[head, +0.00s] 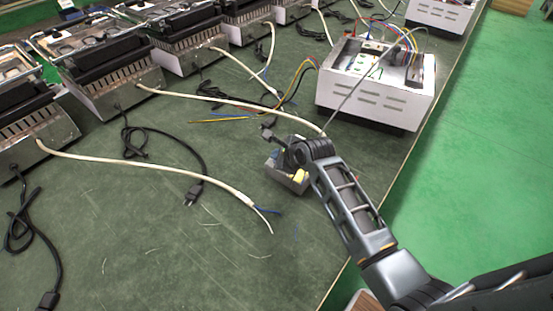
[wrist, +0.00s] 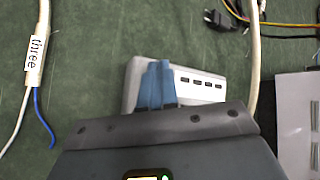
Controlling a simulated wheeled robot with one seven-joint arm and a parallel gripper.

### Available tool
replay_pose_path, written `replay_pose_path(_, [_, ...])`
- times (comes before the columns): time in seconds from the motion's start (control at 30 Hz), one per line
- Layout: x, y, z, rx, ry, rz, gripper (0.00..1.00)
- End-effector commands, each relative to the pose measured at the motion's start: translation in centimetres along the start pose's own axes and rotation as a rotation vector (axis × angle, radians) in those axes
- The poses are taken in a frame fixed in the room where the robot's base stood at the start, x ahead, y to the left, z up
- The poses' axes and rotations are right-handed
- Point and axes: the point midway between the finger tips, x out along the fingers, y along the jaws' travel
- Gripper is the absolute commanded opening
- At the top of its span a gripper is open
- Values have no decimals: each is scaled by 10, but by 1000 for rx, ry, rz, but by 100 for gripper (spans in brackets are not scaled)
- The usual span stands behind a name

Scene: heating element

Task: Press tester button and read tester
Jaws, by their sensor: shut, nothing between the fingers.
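A small light box with a row of dark slots (wrist: 205,84) lies on the green bench top in the wrist view; it may be the tester. My gripper (wrist: 157,85) has its blue fingers shut and empty. The fingertips overlap the box's top in the picture; I cannot tell whether they touch it. My gripper body hides the near part of the box, and no button or reading is visible. In the head view my arm's end covers the same area, with a grey box with a yellow part (head: 298,176) partly showing beneath it.
A white cable labelled "three" (wrist: 37,50) with bare wire ends lies left of the box. A larger white box with coloured wires (head: 370,100) stands behind my arm. Several metal heaters (head: 100,80) line the left side, with loose black cords.

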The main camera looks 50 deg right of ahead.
Motion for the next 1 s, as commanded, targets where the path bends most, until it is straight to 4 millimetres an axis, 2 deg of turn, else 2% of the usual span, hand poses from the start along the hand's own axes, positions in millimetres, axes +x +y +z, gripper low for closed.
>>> replay_pose_path(1.0, [-12,-8,8,0,1,1,0])
